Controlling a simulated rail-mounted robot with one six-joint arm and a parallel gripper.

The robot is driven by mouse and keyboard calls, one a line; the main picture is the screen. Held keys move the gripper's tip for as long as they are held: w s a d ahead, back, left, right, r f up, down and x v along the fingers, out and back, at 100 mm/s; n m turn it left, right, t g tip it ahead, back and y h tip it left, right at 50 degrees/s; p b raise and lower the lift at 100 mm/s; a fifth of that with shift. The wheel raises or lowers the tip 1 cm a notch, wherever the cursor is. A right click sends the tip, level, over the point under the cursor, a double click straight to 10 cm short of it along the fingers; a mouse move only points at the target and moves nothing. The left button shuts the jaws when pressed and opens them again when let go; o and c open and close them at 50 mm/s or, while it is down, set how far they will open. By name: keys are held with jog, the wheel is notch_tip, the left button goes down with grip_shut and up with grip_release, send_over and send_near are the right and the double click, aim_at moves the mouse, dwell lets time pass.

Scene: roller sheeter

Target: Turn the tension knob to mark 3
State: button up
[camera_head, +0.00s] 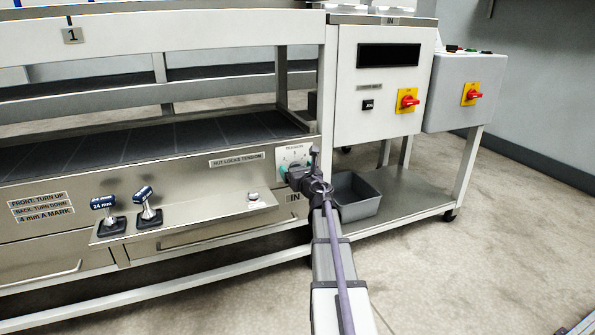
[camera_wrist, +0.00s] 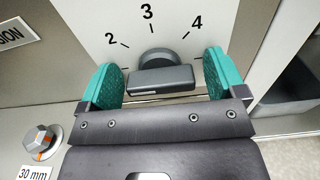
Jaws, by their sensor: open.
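The tension knob (camera_wrist: 160,78) is dark grey, with a round hub and a wide bar handle in front. It sits on a white dial plate (camera_wrist: 75,45), which also shows in the head view (camera_head: 292,152). Marks 2, 3 and 4 show above it, with 3 just above the hub. I cannot make out a pointer on the knob. My gripper (camera_wrist: 164,77) is open, its green-padded fingers on the left and right of the knob, with a visible gap on each side. In the head view my gripper (camera_head: 297,168) hides the knob.
A hex nut (camera_wrist: 42,138) with an orange mark, labelled 30 mm, is lower left of the dial. A grey bin (camera_head: 356,194) is right of my arm. Floor in front is clear.

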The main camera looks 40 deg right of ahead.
jog(key=shift+c, duration=0.2)
jog(key=c, duration=0.9)
jog(key=shift+m, duration=0.3)
jog(key=m, duration=0.8)
jog(key=shift+m, duration=0.3)
jog(key=m, duration=0.4)
jog(key=shift+m, duration=2.4)
